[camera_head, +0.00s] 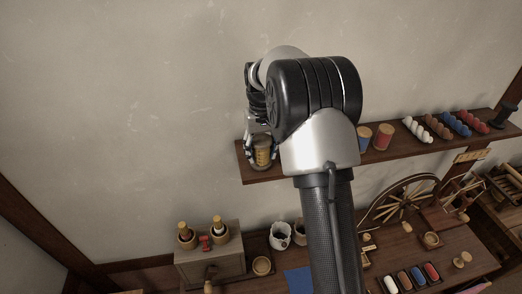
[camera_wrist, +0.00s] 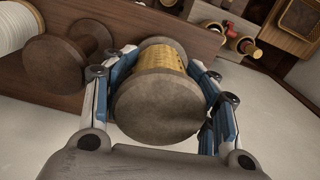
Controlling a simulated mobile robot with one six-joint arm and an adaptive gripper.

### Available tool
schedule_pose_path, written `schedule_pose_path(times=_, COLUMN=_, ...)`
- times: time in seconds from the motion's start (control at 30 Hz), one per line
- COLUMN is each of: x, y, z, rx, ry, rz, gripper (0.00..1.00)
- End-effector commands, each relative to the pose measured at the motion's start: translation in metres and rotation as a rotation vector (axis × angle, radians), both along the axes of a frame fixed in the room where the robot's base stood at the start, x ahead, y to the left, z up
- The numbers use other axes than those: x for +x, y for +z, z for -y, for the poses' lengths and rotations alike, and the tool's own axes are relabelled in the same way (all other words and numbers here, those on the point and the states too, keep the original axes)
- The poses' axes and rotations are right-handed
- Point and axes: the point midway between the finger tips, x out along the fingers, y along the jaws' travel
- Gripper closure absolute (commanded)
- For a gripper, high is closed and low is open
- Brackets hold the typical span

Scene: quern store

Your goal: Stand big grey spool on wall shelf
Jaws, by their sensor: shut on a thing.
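My gripper (camera_head: 258,145) is shut on a spool wound with golden-yellow thread (camera_head: 263,154). In the wrist view the held spool (camera_wrist: 162,88) sits between my fingers, its round grey-brown end towards the camera. In the head view it appears upright at the left end of the long brown wall shelf (camera_head: 262,174); I cannot tell whether its base touches the board. The shelf board (camera_wrist: 185,30) also shows in the wrist view.
Blue (camera_head: 364,137) and red (camera_head: 383,137) spools stand on the shelf right of my arm, with rows of coloured rolls beyond. Below, a bench holds a spinning wheel (camera_head: 400,201), cups and a box (camera_head: 210,262) with bottles. My arm hides the shelf's middle.

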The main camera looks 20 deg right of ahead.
Motion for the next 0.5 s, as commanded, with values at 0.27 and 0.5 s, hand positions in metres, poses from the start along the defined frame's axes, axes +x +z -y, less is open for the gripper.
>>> schedule_pose_path(times=0.27, x=0.0003, y=-0.0012, z=0.0000, rx=0.000, ry=0.000, rz=0.001, gripper=0.74)
schedule_pose_path(times=0.5, x=0.0001, y=-0.0046, z=0.0000, rx=0.000, ry=0.000, rz=0.000, gripper=0.41)
